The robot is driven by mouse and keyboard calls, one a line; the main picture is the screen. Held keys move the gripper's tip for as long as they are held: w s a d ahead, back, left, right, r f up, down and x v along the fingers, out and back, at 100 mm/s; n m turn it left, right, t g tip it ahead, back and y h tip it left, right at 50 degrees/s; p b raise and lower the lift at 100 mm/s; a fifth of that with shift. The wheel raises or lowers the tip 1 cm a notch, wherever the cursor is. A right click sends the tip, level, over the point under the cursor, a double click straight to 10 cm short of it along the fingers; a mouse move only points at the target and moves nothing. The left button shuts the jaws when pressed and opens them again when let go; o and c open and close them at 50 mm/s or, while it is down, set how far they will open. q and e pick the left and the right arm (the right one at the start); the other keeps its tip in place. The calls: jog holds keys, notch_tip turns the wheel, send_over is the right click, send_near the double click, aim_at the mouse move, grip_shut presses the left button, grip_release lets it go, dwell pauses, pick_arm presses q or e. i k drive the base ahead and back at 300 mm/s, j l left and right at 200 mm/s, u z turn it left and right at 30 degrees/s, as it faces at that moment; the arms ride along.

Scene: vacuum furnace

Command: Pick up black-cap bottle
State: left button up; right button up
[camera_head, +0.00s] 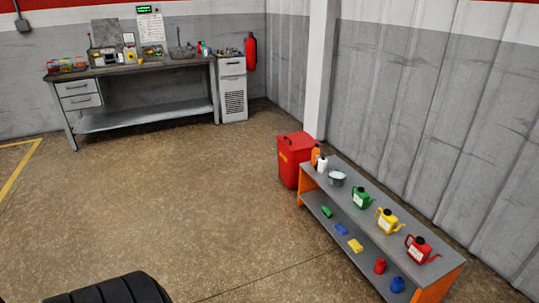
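On the top of the grey shelf bench (395,222), at its far left end, a small white bottle (322,165) stands upright. Its top looks dark, but it is too small to be sure of the cap. An orange bottle (315,155) stands just behind it, close beside it. Small bottles (201,48) also stand on the back workbench, with caps too small to make out. Neither of my grippers is in view.
A grey bowl (337,178) and green (361,199), yellow (388,221) and red (420,250) cans share the bench top. A red bin (295,158) stands beyond it. A black ribbed object (110,291) is at bottom left. The middle floor is clear.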

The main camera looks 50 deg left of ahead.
aim_at(322, 163)
jog(key=u, duration=1.2)
